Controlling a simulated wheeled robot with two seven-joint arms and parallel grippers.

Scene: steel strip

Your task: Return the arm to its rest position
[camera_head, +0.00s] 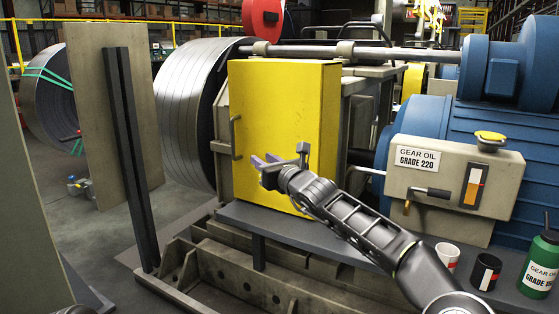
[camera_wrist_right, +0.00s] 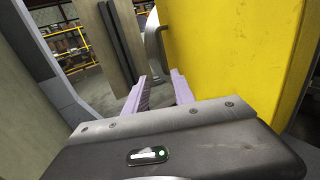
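My right arm (camera_head: 365,235) reaches in from the lower right in the head view. Its gripper (camera_head: 262,162) is in front of the yellow door (camera_head: 280,100), to the right of and a little below the door's grey handle (camera_head: 235,137). In the right wrist view the two pale purple fingers (camera_wrist_right: 159,82) stand apart with nothing between them. The handle (camera_wrist_right: 153,42) and the yellow door (camera_wrist_right: 235,60) show just beyond and to the right of the fingertips, and the handle looks clear of them.
A grey bench (camera_head: 300,232) runs below the door. A white mug (camera_head: 447,255), a black mug (camera_head: 485,271) and a green oil bottle (camera_head: 538,266) stand at its right. A gear oil tank (camera_head: 440,160) is above them. A dark post (camera_head: 130,150) stands left.

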